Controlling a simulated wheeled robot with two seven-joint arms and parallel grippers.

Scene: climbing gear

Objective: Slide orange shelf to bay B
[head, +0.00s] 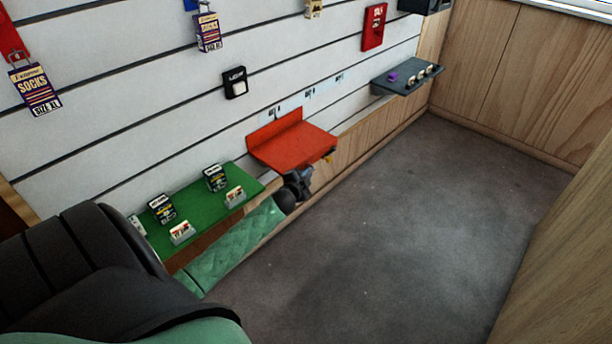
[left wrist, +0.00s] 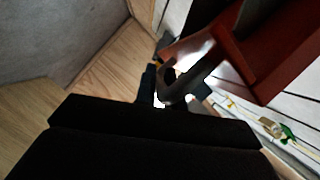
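The orange shelf (head: 295,142) hangs on the slatted wall, right of the green shelf, with a raised back plate and a small yellow piece at its front edge. Its reddish underside (left wrist: 255,55) fills the upper right of the left wrist view. My left gripper (head: 302,180) is just below the shelf's front edge in the head view. In the left wrist view its dark fingers (left wrist: 157,84) stand close together beside a dark curved piece by the shelf. I cannot tell whether they hold anything. Small bay labels (head: 308,95) run along the wall; their letters are unreadable. My right gripper is out of view.
The green shelf (head: 203,213) carries several small boxes at left. A grey shelf (head: 408,78) with small items is at far right. The wall between orange and grey shelves has free room. A wooden panel (head: 565,245) stands at right; the floor between is clear.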

